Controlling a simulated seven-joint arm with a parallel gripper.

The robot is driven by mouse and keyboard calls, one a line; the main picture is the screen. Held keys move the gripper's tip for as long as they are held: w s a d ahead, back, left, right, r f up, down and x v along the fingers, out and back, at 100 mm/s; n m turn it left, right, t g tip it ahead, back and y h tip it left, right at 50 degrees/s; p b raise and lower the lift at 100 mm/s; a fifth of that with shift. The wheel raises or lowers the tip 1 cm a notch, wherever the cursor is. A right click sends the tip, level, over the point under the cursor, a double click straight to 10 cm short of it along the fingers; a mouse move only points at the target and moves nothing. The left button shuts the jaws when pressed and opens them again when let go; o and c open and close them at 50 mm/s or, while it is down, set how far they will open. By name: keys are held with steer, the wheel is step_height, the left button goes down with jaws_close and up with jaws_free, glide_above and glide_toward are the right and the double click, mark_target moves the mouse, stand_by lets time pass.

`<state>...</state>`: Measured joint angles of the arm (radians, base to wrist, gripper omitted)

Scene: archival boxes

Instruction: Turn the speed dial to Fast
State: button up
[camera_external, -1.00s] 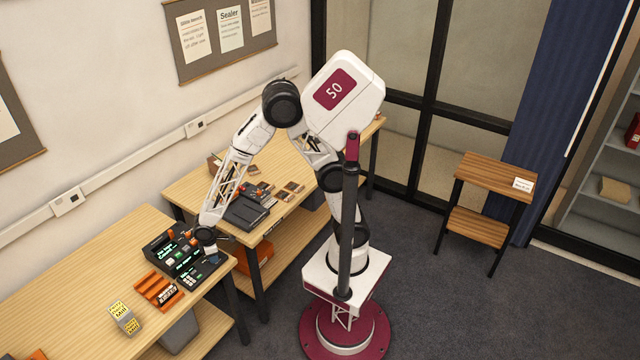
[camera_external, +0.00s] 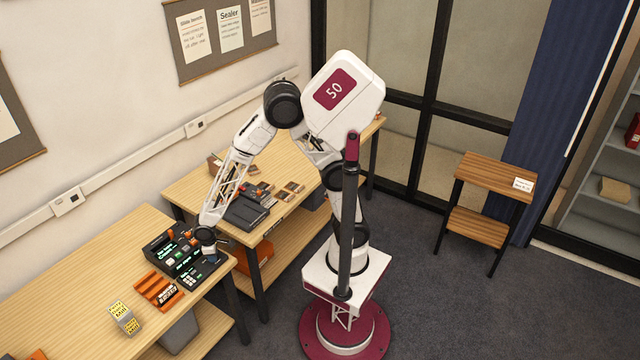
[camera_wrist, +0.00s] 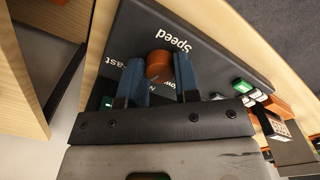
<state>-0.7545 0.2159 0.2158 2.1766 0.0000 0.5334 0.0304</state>
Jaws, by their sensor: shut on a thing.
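The orange speed dial (camera_wrist: 159,66) sits on a dark control panel (camera_wrist: 215,58) in the wrist view. The word "Speed" is printed beside it, and parts of other labels, "ast" and "ow", show near the fingers. My gripper (camera_wrist: 159,72) has its two blue fingers on either side of the dial and is shut on it. The fingers hide part of the dial and its labels. In the external view my gripper (camera_external: 207,246) is down at the right end of the dark machine (camera_external: 168,248), and the dial is hidden there.
An orange rack (camera_external: 157,289) and yellow-labelled boxes (camera_external: 124,317) stand on the same wooden table, left of the machine. A second table (camera_external: 285,165) behind holds a dark device (camera_external: 246,212) and small cards. A gap separates the tables.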

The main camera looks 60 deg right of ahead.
steer(key=m, duration=0.3)
steer(key=shift+m, duration=2.3)
steer(key=o, duration=0.9)
steer(key=shift+r, duration=3.9)
